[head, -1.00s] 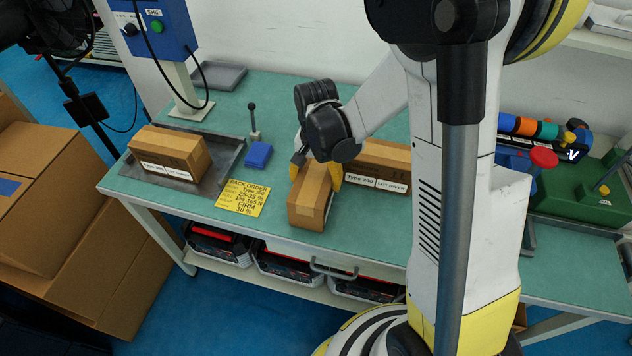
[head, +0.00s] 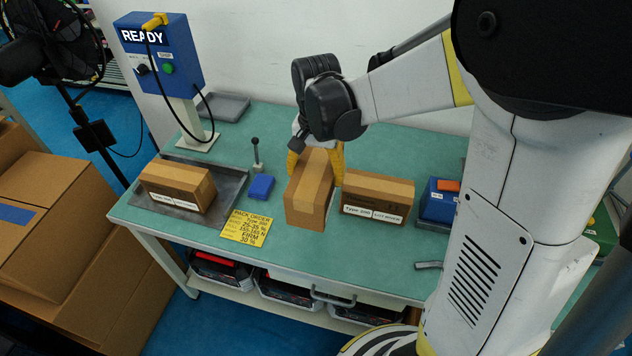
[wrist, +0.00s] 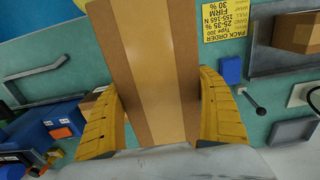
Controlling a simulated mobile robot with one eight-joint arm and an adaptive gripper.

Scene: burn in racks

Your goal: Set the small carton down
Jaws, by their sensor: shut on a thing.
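The small carton (head: 311,190) is brown with a lighter tape strip along its top. My gripper (head: 316,166) has its yellow fingers shut on the carton's two sides. In the wrist view the carton (wrist: 155,70) fills the middle between the two yellow fingers (wrist: 165,115). The carton is over the green bench (head: 285,247), close to its front half. I cannot tell whether its underside touches the bench top. The far end of the carton is hidden by my wrist.
A labelled carton (head: 377,197) stands close to the right. Another labelled carton (head: 178,184) sits on a grey tray (head: 232,196) at the left. A yellow pack order card (head: 246,228), a blue block (head: 261,187) and a small lever (head: 256,152) lie between. A blue READY box (head: 160,60) stands behind.

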